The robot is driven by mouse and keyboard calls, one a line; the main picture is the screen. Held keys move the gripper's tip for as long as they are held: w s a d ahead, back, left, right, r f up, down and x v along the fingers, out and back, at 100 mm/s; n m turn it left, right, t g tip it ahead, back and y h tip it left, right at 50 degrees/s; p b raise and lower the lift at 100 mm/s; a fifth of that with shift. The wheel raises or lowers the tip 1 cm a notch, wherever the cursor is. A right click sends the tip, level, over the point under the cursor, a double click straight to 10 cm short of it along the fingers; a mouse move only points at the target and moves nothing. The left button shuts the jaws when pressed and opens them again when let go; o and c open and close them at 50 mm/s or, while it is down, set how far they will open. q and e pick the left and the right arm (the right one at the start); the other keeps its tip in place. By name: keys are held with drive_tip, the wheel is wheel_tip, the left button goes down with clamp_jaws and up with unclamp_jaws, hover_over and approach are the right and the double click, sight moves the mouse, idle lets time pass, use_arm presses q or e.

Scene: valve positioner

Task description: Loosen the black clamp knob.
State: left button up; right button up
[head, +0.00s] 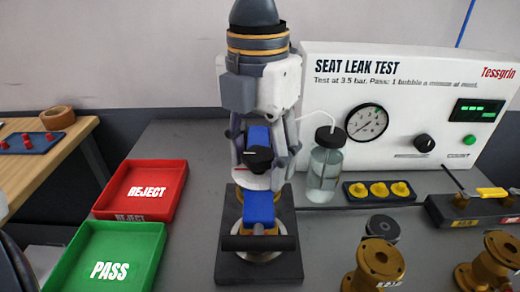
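The black clamp knob (258,158) shows in the middle of the head view, in front of a blue upright part and above a pale round plate with a red mark. Below it is a blue block (259,208) on a dark fixture base (230,262), with a black crossbar at its front. My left gripper (262,176) points down from above, its fingers on either side of the knob and blue part. I cannot tell whether the fingers touch the knob. My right gripper is not in view.
A red REJECT tray (167,176) and a green PASS tray (142,238) lie left. A bottle (325,165) stands close right of the fixture, before the white test panel (330,92). Brass valve parts (378,262) stand front right. A yellow-knobbed strip (355,190) lies behind them.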

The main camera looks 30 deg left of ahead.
use_arm(q)
drive_tip(key=shift+s+a+f, duration=0.1)
drive_tip(key=shift+f, duration=0.05)
clamp_jaws()
drive_tip(key=n, duration=1.1)
drive_tip(key=shift+f, duration=0.1)
drive_tip(key=n, duration=0.2)
drive_tip(key=shift+f+n, duration=0.1)
drive_tip(key=shift+n, duration=0.3)
drive_tip(key=shift+o, duration=1.8)
unclamp_jaws()
drive_tip(key=shift+r, duration=0.35)
wheel_tip(320, 180, up, 6)
